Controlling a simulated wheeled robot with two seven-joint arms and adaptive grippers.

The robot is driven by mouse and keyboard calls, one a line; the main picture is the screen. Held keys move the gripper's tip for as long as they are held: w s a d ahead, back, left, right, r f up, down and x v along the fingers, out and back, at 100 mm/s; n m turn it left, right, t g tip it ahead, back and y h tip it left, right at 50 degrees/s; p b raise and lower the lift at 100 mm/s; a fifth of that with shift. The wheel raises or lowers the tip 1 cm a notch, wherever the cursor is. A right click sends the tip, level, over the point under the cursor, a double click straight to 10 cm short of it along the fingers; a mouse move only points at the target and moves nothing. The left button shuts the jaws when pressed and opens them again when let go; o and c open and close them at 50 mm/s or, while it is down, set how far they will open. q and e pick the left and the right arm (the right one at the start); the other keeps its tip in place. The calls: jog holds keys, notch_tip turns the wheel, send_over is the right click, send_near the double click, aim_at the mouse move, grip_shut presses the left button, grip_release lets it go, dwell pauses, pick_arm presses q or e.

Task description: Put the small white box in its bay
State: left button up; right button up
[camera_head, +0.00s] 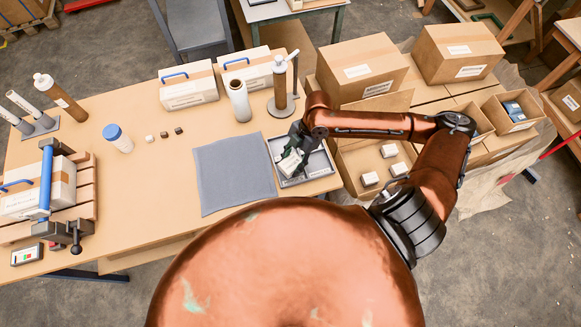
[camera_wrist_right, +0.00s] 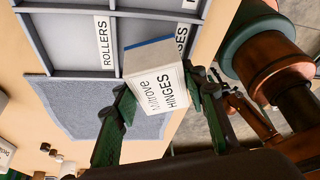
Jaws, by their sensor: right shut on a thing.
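The small white box (camera_wrist_right: 155,83), with the words "Millrove HINGES" on its face, is held between the green fingers of my right gripper (camera_wrist_right: 160,100). In the head view the box (camera_head: 290,162) is over the left part of the grey divided tray (camera_head: 327,170), below my right gripper (camera_head: 294,146). In the wrist view the tray (camera_wrist_right: 68,33) shows a bay labelled "ROLLERS" and another label partly hidden by the box, ending in "GES". I cannot tell whether the box touches the tray. My left gripper is not in view.
A grey mat (camera_head: 232,172) lies left of the tray. A bottle on a stand (camera_head: 280,92) and a copper-and-white cylinder (camera_head: 238,100) stand behind it. Right of the table, an open carton (camera_head: 347,165) holds several small white boxes.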

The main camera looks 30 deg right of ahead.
aim_at(291, 167)
jog(key=shift+w+f, duration=0.1)
jog(key=shift+f, duration=1.6)
jog(key=o, duration=1.1)
jog(key=shift+f, duration=0.1)
jog(key=shift+o, duration=0.2)
jog(key=v, duration=1.2)
jog(key=shift+p, duration=0.3)
